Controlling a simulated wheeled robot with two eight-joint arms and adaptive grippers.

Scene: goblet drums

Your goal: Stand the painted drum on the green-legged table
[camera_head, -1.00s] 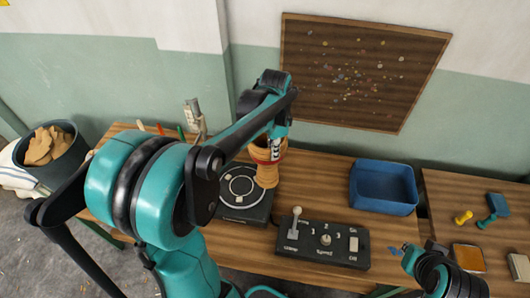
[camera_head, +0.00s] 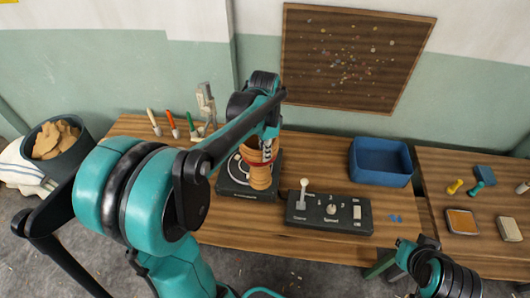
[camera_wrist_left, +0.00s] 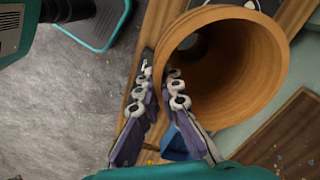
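The painted drum (camera_head: 261,178) is a goblet-shaped wooden drum with a red band. In the head view it is upright at my left gripper (camera_head: 268,148), overlapping the turntable. The middle wooden table (camera_head: 320,172) has a green leg (camera_head: 380,263). My right gripper (camera_head: 420,246) is low at right, its fingers unclear.
On the middle table are a dark turntable (camera_head: 228,184), a control box (camera_head: 335,214) with a lever, a blue bin (camera_head: 380,161) and several upright tools at back left. A second table (camera_head: 490,250) at right holds small items. Bare wood lies between turntable and bin.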

